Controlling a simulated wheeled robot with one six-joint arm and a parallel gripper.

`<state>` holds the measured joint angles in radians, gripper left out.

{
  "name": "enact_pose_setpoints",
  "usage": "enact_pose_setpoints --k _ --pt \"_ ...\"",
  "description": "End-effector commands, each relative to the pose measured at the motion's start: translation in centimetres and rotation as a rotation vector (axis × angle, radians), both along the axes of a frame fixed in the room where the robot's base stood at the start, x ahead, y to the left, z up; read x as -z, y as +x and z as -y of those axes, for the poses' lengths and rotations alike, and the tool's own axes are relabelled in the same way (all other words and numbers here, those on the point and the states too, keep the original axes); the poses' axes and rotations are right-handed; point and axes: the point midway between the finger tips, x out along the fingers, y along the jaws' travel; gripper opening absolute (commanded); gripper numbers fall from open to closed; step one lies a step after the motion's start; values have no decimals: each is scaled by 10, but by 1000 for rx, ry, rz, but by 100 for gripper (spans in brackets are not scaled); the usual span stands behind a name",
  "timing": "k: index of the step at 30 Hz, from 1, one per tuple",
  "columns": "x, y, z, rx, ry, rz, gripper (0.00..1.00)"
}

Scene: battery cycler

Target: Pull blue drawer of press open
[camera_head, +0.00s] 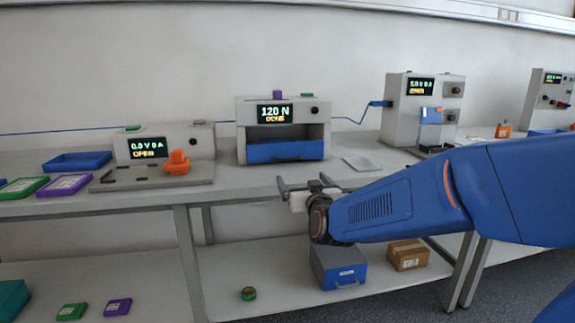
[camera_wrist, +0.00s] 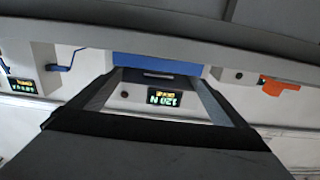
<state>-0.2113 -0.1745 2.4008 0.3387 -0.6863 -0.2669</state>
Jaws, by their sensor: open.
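The press (camera_head: 243,137) is a grey box on the bench with a lit display reading "120 N DONE". Its blue drawer (camera_head: 287,152) forms the lower front, below a dark opening, and looks closed. In the wrist view, which is upside down, the blue drawer (camera_wrist: 145,66) and the press display (camera_wrist: 165,98) show beyond the fingers. My gripper (camera_head: 304,184) is open and empty, in front of the bench edge, below and apart from the drawer. Its two dark fingers (camera_wrist: 159,77) also show in the wrist view. The drawer's handle is too small to make out clearly.
The bench edge (camera_wrist: 260,60) crosses the wrist view. Left of the press stands a grey device with an orange part (camera_head: 177,162); right of it lie a flat grey plate (camera_head: 362,163) and a taller grey device (camera_head: 400,110). A blue box (camera_head: 338,268) sits on the lower shelf.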

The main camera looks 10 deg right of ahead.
Motion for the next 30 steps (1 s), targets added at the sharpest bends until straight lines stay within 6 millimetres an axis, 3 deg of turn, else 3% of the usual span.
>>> enact_pose_setpoints --k 30 --pt "0 152 0 0 0 -2 96"
